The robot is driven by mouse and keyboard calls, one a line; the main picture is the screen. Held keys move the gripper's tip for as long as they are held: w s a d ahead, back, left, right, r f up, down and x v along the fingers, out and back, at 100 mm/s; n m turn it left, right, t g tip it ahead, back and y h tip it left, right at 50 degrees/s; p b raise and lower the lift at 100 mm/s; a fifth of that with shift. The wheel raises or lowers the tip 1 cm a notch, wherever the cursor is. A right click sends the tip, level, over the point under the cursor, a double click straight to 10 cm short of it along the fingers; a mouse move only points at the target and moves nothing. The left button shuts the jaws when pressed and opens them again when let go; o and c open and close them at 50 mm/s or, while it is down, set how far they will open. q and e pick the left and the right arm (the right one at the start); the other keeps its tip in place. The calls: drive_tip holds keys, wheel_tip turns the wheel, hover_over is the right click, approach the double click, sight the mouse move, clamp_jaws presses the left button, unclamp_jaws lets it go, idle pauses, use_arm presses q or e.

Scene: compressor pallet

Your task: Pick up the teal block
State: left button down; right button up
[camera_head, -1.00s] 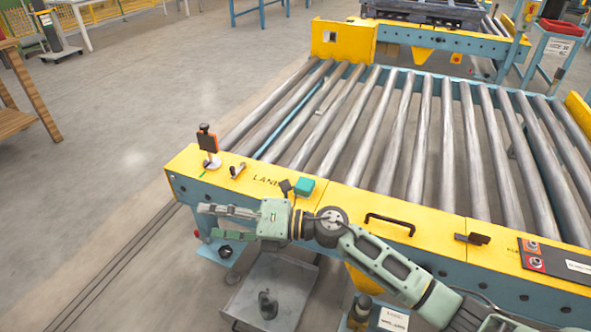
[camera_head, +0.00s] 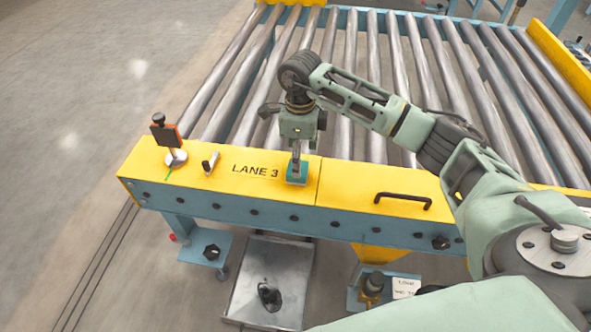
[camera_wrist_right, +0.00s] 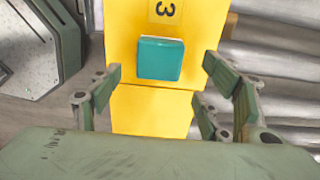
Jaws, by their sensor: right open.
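The teal block (camera_head: 297,173) sits on the yellow top of the conveyor's front rail (camera_head: 228,180), just right of the "LANE 3" lettering. My right gripper (camera_head: 297,163) points down right above the block and partly covers it in the head view. In the right wrist view the teal block (camera_wrist_right: 160,59) lies ahead between the spread fingers of the right gripper (camera_wrist_right: 163,78), with a gap on both sides. The right gripper is open and empty. My left gripper is not in view.
An orange-and-black device (camera_head: 166,138) on a round base and a small lever (camera_head: 210,164) stand left on the rail. A black handle (camera_head: 403,200) is on the right. Metal rollers (camera_head: 345,100) lie behind; a grey tray (camera_head: 266,288) is below.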

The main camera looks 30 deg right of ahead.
sight(304, 165)
drive_tip(key=f, duration=0.2)
drive_tip(key=f+b, duration=0.1)
drive_tip(key=f, duration=0.2)
drive_tip(key=shift+w+a+f, duration=0.15)
drive_tip(key=shift+a+f, duration=0.05)
drive_tip(key=shift+c, duration=0.2)
drive_tip(key=shift+r, duration=0.1)
drive_tip(key=c, duration=1.2)
drive_tip(key=shift+c, duration=0.2)
drive_tip(key=shift+r, duration=0.1)
